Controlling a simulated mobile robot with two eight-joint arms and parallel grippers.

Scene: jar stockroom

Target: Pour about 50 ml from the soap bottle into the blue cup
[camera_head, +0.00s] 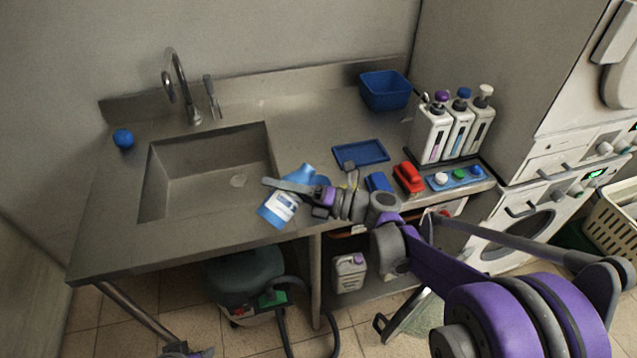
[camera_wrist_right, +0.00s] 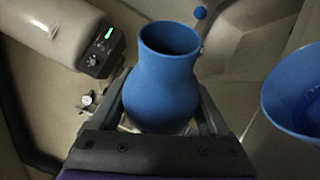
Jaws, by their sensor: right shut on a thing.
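A blue soap bottle with a white label (camera_head: 280,208) is held at the right edge of the sink, leaning in the head view. My right gripper (camera_head: 285,187) is shut on it. In the right wrist view the bottle (camera_wrist_right: 160,92) stands between the fingers, its round open mouth towards the top. A blue cup (camera_wrist_right: 290,88) is close beside it at the right edge of that view, partly cut off, with blue inside. In the head view I cannot clearly separate the cup from the blue shape behind my fingers.
A sink (camera_head: 205,170) with a tap (camera_head: 178,90) lies left of the bottle. A blue tray (camera_head: 360,154), blue bin (camera_head: 385,90), red object (camera_head: 408,178) and pump bottles (camera_head: 435,130) stand to the right. The counter behind the sink is mostly clear.

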